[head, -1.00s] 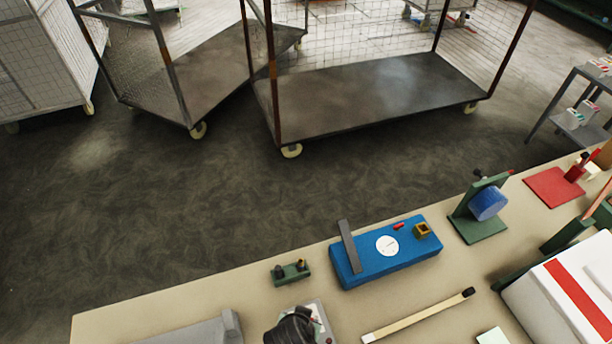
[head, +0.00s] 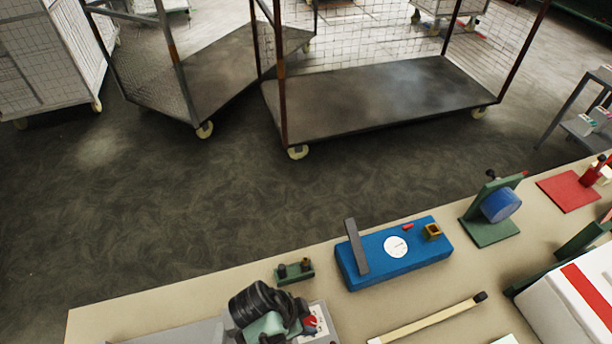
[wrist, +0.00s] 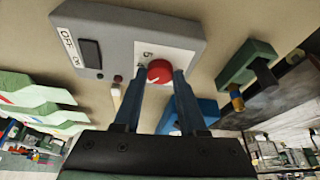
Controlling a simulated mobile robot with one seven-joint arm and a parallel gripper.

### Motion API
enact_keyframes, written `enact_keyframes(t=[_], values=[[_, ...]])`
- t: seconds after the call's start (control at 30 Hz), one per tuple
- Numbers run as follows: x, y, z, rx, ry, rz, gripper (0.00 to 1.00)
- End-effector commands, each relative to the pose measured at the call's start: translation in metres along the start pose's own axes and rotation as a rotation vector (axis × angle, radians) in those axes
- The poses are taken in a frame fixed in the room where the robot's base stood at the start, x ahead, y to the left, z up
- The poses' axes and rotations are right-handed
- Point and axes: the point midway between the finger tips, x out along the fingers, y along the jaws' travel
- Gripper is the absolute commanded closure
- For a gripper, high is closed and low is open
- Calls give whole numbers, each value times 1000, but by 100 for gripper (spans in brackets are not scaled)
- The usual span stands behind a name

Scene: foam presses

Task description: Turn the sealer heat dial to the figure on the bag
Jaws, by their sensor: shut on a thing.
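The grey sealer (wrist: 120,35) fills the top of the wrist view, with an OFF/ON switch (wrist: 89,53) and a white dial plate (wrist: 163,56). The red heat dial (wrist: 160,71) sits on that plate; one printed figure beside it resembles a 5, and the pointer's setting is unclear. My gripper (wrist: 160,76) is shut on the dial, one blue finger on each side. In the head view my gripper (head: 290,322) is over the sealer (head: 323,318) at the bottom edge, with the red dial (head: 311,325) partly visible. I cannot make out a bag with a readable figure.
A blue device (head: 395,262) with a grey lever and a small green block (head: 294,271) stand behind the sealer. A pale strip (head: 430,320) lies to the right. A green stand with a blue roll (head: 500,205) and a red-striped white box (head: 575,300) are further right.

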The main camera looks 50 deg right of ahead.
Motion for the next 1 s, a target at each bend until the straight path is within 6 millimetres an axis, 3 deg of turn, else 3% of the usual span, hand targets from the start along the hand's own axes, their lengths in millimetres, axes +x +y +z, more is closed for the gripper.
enact_keyframes(t=[0.77, 0.8, 0.93, 1.0], values=[[0, -1, 0, 89, -2, 37, 100], [0, -1, 0, 89, -2, 37, 52], [0, -1, 0, 88, -2, 37, 29], [0, -1, 0, 88, -1, 37, 29]])
